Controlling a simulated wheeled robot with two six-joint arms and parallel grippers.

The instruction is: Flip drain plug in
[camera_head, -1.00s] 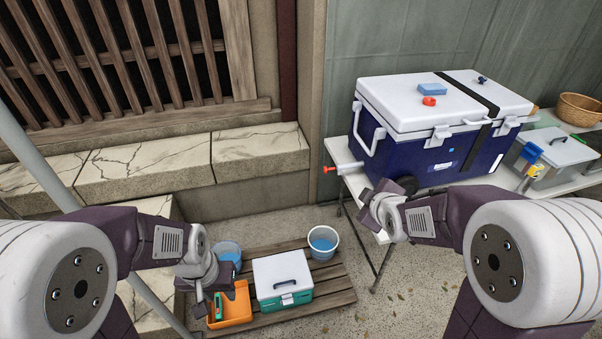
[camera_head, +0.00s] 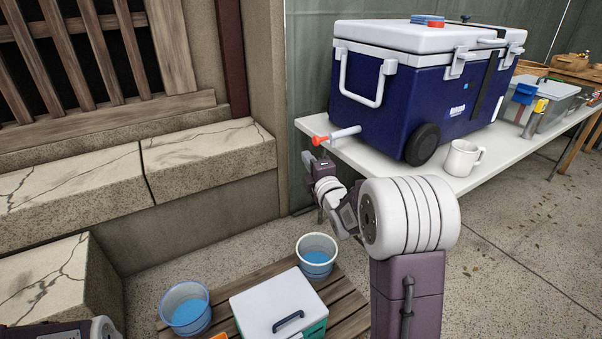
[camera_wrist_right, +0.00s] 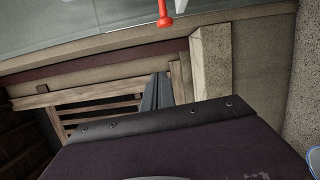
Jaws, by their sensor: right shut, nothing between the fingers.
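The blue cooler (camera_head: 420,95) with a white lid stands on the white table. A white drain spout (camera_head: 346,132) sticks out of its left end, low down. The red drain plug (camera_head: 319,139) is at the spout's outer end. It also shows at the top of the right wrist view (camera_wrist_right: 164,16). My right gripper (camera_head: 308,160) is shut and empty, just below and slightly left of the plug, with no clear contact. Its dark fingers show close together in the right wrist view (camera_wrist_right: 156,92). Only a bit of my left arm shows at bottom left; its gripper is out of view.
The table (camera_head: 400,177) carries a white mug (camera_head: 462,158) beside the cooler's black wheel (camera_head: 422,144). Below, a wooden pallet (camera_head: 345,288) holds two water buckets (camera_head: 316,256) and a white-lidded box (camera_head: 278,305). A stone ledge (camera_head: 205,160) runs along the left.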

